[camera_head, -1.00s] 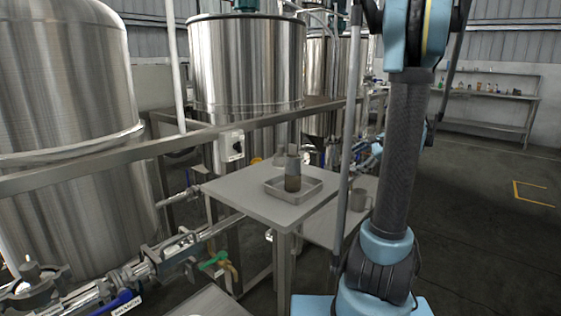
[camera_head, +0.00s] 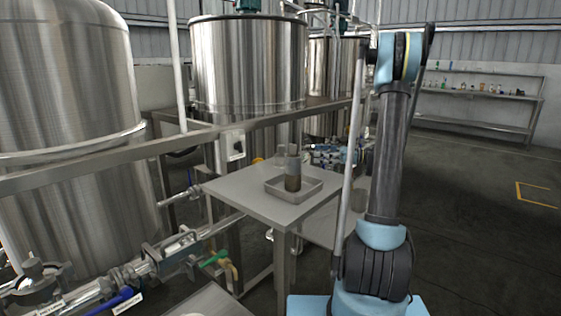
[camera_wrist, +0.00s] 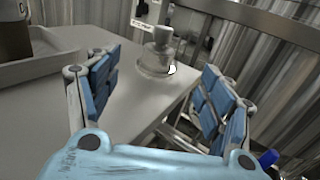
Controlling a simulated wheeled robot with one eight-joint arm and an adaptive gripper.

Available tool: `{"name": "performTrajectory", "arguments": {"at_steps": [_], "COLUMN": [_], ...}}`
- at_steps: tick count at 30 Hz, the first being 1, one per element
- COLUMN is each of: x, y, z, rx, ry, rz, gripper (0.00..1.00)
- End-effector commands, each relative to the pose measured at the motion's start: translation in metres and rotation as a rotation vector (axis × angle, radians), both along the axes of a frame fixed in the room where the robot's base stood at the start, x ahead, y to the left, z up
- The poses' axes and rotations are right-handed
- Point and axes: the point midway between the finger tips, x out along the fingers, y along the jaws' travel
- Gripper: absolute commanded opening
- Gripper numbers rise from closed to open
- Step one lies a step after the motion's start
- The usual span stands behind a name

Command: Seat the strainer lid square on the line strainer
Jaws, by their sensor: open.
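My gripper (camera_wrist: 160,64) is open and empty in the wrist view, its blue-padded fingers spread at either side. Between and beyond them a small pale vessel with a knob-like top (camera_wrist: 158,54) stands upright on the table; I cannot tell whether it is the strainer lid.
The grey table (camera_head: 232,186) carries a shallow tray (camera_head: 292,197) with a brown-filled bottle (camera_head: 293,170) in it. A rail (camera_head: 180,143) and an upright post cross in front. A blue valve handle (camera_head: 118,296) and green one (camera_head: 214,259) stick out from the pipes.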

Motion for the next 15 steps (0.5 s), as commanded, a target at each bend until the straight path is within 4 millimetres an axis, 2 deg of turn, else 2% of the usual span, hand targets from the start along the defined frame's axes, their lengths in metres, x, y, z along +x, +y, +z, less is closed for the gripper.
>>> {"name": "performTrajectory", "arguments": {"at_steps": [15], "x": [0.009], "y": [0.085], "z": [0.000], "rx": [-0.002], "ry": [-0.002], "rz": [0.000], "gripper": [0.74]}}
